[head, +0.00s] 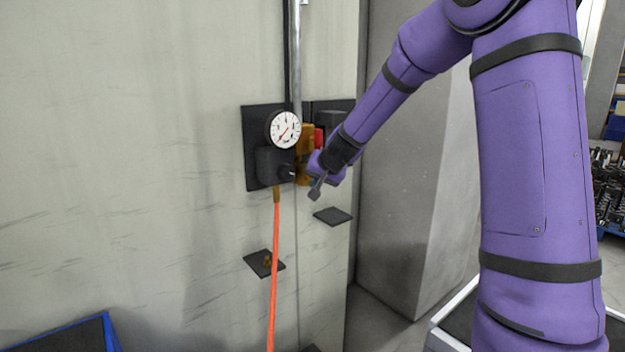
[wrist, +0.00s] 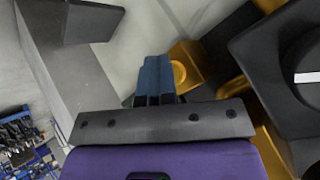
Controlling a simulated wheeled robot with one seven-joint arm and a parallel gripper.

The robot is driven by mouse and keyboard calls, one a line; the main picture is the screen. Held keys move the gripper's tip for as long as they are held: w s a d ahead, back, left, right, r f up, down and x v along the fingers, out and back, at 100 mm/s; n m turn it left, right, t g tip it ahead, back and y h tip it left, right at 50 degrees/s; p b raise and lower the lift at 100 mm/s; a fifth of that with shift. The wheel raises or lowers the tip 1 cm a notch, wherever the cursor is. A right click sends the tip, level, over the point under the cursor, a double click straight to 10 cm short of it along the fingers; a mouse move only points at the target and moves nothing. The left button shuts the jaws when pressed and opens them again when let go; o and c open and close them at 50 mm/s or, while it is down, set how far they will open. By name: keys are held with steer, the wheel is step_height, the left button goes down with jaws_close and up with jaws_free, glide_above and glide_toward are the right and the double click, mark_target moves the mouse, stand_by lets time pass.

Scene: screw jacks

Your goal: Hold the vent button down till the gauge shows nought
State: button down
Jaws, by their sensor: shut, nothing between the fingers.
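The round white gauge (head: 286,130) is on a dark wall panel in the head view. Its red needle seems to slant to the lower left; the figures are too small to read. Below it is a black valve body (head: 270,166) with a dark knob (head: 287,173). My gripper (head: 315,193) is just right of the knob, shut and empty. In the wrist view, the shut fingers (wrist: 153,75) are beside a yellow block with a round recess (wrist: 188,68). A big black round part with a white mark (wrist: 300,70) is on the right. I cannot pick out the vent button for certain.
A yellow body (head: 304,150) and a red part (head: 319,137) sit right of the gauge, partly behind my arm. An orange hose (head: 273,270) hangs below. Two dark plates, one lower left (head: 262,263) and one right (head: 333,216), jut from the wall.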

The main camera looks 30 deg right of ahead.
steer(key=shift+s+d, duration=0.15)
steer(key=shift+s, duration=0.75)
steer(key=shift+s, duration=0.1)
steer(key=s, duration=0.2)
steer(key=s+d, duration=0.1)
steer(key=s, duration=0.1)
steer(key=shift+s, duration=0.35)
steer(key=shift+s, duration=0.1)
stand_by(0.3)
